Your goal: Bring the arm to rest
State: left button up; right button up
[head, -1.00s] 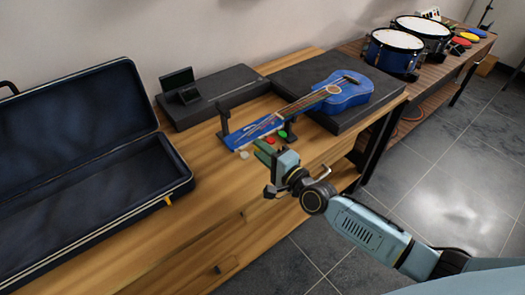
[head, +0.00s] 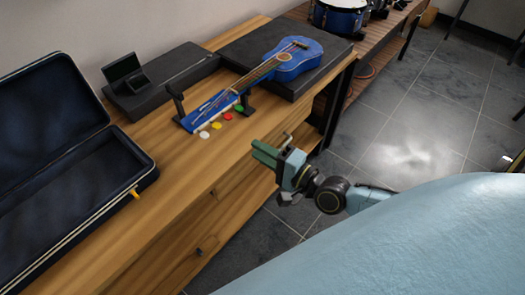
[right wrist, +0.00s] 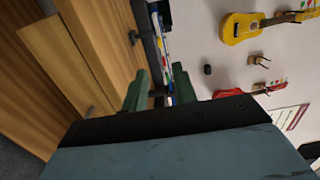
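My right gripper (head: 264,155) has green fingers and hangs in front of the wooden table (head: 150,210), apart from it and from the guitar. In the right wrist view its two fingers (right wrist: 160,88) stand apart with nothing held between them. My left gripper is not in view.
An open dark case (head: 125,200) lies at the left. A black box (head: 185,75) stands behind. Several coloured discs (head: 216,126) lie beside the guitar's head. Blue drums (head: 335,18) stand on a farther bench.

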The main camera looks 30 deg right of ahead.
dwell(0.5)
jog(key=s+d+f+n+g+h, duration=0.2)
jog(key=s+d+f+n, duration=0.1)
jog(key=f, duration=0.7)
jog(key=s+d+f+n+g+h, duration=0.2)
jog(key=s+f+n+g, duration=0.15)
jog(key=f, duration=0.65)
jog(key=s+d+f+n+g+h, duration=0.2)
jog(key=s+d+f, duration=0.15)
jog(key=f, duration=0.65)
jog(key=s+a+f+n+g+h, duration=0.1)
jog(key=s+f+n+g, duration=0.2)
jog(key=s+f, duration=0.4)
jog(key=s+a+f+n+g, duration=0.1)
jog(key=s+f+n+g, duration=0.3)
jog(key=s, duration=1.5)
notch_tip(320, 180, down, 3)
jog(key=shift+s+g+h, duration=0.35)
jog(key=shift+g+h, duration=0.05)
jog(key=shift+g, duration=0.05)
